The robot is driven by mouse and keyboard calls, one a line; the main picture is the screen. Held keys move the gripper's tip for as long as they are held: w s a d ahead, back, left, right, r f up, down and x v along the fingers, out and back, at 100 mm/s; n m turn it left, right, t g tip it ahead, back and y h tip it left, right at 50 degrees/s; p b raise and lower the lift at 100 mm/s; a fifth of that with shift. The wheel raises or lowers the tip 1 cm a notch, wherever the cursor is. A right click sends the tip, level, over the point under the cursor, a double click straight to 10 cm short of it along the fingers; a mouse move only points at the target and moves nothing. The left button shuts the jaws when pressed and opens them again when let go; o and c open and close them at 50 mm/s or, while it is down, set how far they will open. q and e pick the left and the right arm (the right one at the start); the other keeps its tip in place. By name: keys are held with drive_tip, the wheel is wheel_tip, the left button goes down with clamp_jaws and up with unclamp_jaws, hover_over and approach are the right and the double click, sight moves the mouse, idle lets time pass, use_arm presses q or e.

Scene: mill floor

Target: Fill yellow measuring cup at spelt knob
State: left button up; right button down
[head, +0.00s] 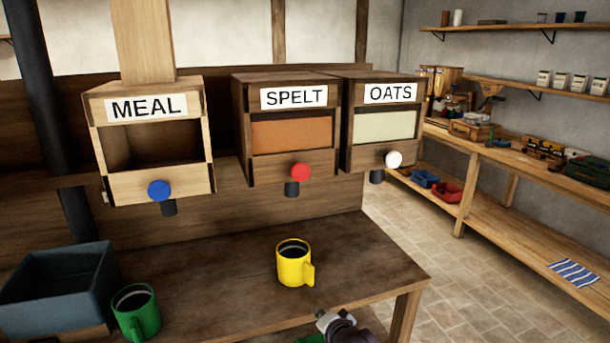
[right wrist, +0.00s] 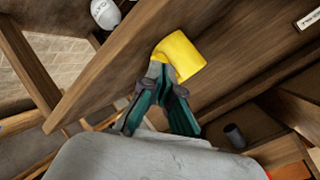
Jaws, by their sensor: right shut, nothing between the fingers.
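The yellow measuring cup (head: 291,266) stands upright on the dark wooden bench, its handle to the right. Its inside looks dark; I cannot tell its contents. The SPELT bin (head: 240,130) has a red knob (head: 301,172) above a dark spout (head: 291,189). In the head view the cup appears below this spout; exact alignment is unclear. My right gripper (head: 335,322) is at the bench's front edge, short of the cup. In the right wrist view its fingers (right wrist: 160,78) are shut and empty, pointing toward the yellow cup (right wrist: 180,57). My left gripper is not in view.
A green cup (head: 136,314) and a blue-grey box (head: 55,290) stand at the bench's left. The MEAL bin (head: 150,187) has a blue knob, the OATS bin (head: 383,152) a white knob. Bench space around the yellow cup is clear. Shelves line the right wall.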

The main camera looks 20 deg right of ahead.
sight(302, 173)
wheel_tip(302, 173, up, 32)
drive_tip(key=m+t+p, duration=0.1)
drive_tip(key=m+t, duration=0.4)
drive_tip(key=m, duration=0.1)
drive_tip(key=shift+d+r, duration=0.15)
drive_tip(key=shift+d, duration=0.15)
drive_tip(key=w+p, duration=0.2)
drive_tip(key=w, duration=0.4)
drive_tip(key=w+p, duration=0.2)
drive_tip(key=w, duration=0.4)
drive_tip(key=shift+w+a+r, duration=0.1)
drive_tip(key=shift+w+a, duration=0.05)
drive_tip(key=shift+a, duration=0.05)
drive_tip(key=shift+w, duration=0.8)
drive_tip(key=shift+w, duration=0.1)
